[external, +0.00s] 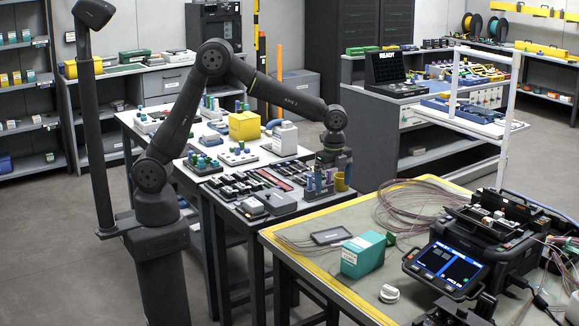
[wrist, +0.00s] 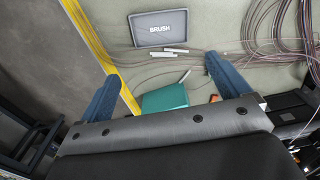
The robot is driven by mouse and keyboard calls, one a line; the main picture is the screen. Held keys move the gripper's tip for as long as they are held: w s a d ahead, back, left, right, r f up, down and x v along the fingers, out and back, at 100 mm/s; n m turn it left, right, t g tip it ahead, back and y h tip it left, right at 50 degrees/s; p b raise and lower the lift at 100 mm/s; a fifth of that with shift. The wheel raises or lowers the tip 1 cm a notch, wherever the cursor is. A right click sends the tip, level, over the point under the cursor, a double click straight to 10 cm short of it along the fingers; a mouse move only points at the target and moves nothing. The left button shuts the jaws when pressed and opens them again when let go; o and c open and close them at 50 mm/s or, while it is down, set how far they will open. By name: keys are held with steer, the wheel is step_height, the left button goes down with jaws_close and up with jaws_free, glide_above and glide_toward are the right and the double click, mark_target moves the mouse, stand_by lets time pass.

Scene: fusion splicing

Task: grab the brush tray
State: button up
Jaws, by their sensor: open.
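The brush tray (wrist: 166,40) is a shallow dark grey tray with a lighter rim, marked BRUSH. It lies flat on the grey-green mat at the top of the wrist view. In the external view the tray (external: 330,237) lies near the mat's yellow edge, behind the teal box. My gripper (wrist: 162,70) has its two blue fingers spread wide, with nothing held between them. The tray is beyond the fingertips, apart from them. In the external view my gripper's end is above the bench edge, partly lost against dark items.
A teal box (external: 363,255) stands close to the tray; it also shows between my fingers in the wrist view (wrist: 165,98). Thin white pieces (wrist: 162,54) lie beside the tray. Looped cables (external: 425,205) and a splicer (external: 475,245) are to the right. Bare mat (external: 320,270) lies left of the box.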

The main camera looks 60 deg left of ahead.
steer(key=s+m, duration=0.1)
steer(key=m, duration=0.2)
steer(key=m+t, duration=0.4)
steer(key=m, duration=1.3)
glide_toward(332, 236)
steer(key=shift+w+a+f+h, duration=0.1)
steer(key=shift+a+f+h, duration=0.15)
steer(key=shift+f, duration=0.2)
steer(key=shift+a+f+h, duration=0.15)
steer(key=shift+a+f, duration=0.05)
steer(key=shift+f, duration=0.2)
steer(key=shift+w+x, duration=0.1)
steer(key=shift+x, duration=1.2)
steer(key=shift+w+x, duration=0.15)
steer(key=shift+x, duration=1.2)
steer(key=shift+r, duration=0.1)
steer(key=c, duration=1.1)
steer(key=shift+r, duration=0.1)
